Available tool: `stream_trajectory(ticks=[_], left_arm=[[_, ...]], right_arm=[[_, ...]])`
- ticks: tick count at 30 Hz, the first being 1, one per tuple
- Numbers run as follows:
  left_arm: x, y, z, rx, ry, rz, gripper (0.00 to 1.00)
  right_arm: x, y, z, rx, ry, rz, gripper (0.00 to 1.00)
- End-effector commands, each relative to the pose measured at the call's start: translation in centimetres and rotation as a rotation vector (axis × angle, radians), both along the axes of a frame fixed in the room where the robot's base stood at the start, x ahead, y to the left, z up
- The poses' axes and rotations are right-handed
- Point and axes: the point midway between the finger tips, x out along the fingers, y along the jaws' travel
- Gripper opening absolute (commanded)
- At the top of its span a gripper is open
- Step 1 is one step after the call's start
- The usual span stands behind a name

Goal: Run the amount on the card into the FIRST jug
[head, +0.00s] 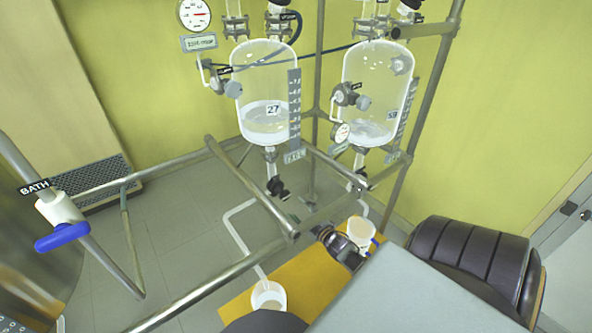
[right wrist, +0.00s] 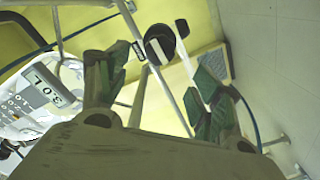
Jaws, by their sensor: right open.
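Two glass vessels hang in a frame in the head view. The left vessel (head: 266,85) has pale liquid low in it and a tag reading 27; the right vessel (head: 377,85) also has some liquid. A black outlet valve (head: 277,187) is below the left vessel. One white jug (head: 268,296) stands at the lower end of a pale tube; another jug (head: 361,234) stands farther right. I cannot tell which is FIRST. My right gripper (head: 327,234) is near the right jug; its open fingers (right wrist: 153,80) look empty, with a black round knob (right wrist: 160,43) beyond. My left gripper is not seen.
Metal rails (head: 222,273) cross in front of the vessels. A BATH valve with a blue handle (head: 62,237) is at left. A dark padded seat (head: 470,262) is at right.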

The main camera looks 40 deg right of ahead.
Motion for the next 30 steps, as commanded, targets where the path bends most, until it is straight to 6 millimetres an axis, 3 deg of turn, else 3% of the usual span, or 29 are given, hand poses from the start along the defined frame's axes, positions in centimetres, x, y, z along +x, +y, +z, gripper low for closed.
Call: stream_trajectory(ticks=[8,30], left_arm=[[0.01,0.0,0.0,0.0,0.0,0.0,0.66],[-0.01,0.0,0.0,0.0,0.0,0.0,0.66]], right_arm=[[-1.16,0.12,0.04,0.0,-0.001,0.0,0.66],[-1.18,0.12,0.06,0.0,-0.001,0.0,0.66]])
